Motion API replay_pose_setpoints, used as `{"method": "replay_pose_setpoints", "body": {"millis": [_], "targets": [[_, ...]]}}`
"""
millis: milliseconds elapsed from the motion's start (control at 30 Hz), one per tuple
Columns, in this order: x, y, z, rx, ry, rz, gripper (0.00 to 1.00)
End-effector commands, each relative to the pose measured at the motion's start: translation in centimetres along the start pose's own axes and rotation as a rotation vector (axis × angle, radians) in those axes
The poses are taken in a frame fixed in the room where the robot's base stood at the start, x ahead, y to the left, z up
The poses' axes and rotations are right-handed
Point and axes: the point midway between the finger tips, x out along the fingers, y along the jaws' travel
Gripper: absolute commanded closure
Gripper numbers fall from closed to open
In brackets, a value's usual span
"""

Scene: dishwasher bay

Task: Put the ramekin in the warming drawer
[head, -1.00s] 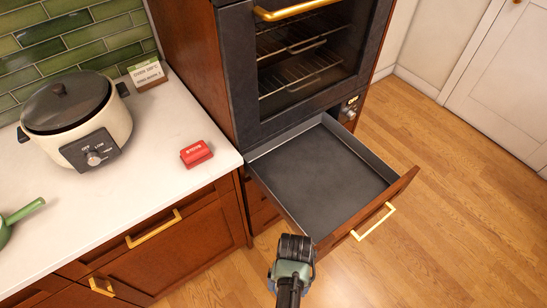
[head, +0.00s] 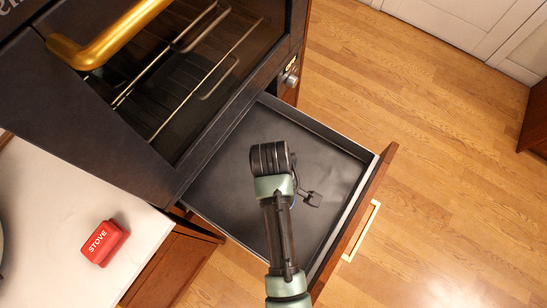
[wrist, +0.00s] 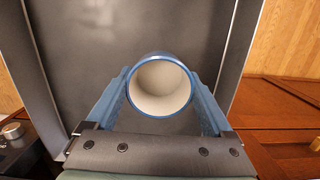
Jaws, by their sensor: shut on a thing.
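The ramekin (wrist: 161,87) shows in the wrist view as a round cup with a blue rim and a cream inside, its opening towards the camera. My gripper (wrist: 162,98) is shut on it, with a blue finger on each side. In the head view my gripper (head: 309,197) is over the open warming drawer (head: 235,180), and my arm mostly hides the ramekin there. The dark drawer floor also lies behind the ramekin in the wrist view (wrist: 90,50). I cannot tell whether the ramekin touches the floor.
The oven (head: 150,110) with its gold handle (head: 105,40) stands beside and above the drawer. A red box marked STOVE (head: 105,243) sits on the white counter (head: 50,210). The drawer front (head: 350,225) has a gold handle (head: 362,230). Wooden floor lies clear to the right.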

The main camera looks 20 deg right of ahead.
Motion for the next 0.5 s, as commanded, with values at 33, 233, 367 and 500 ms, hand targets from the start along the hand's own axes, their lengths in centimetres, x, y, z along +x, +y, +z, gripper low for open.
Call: {"method": "replay_pose_setpoints", "body": {"millis": [33, 233, 367, 500], "targets": [[0.5, 0.3, 0.6, -0.042, -0.001, 0.008, 0.79], [0.3, 0.6, 2.2, -0.164, -0.01, 0.016, 0.78], [2.1, 0.6, 2.2, -0.181, -0.013, 0.014, 0.78], [4.5, 0.6, 1.9, -0.18, -0.012, 0.015, 0.78]]}}
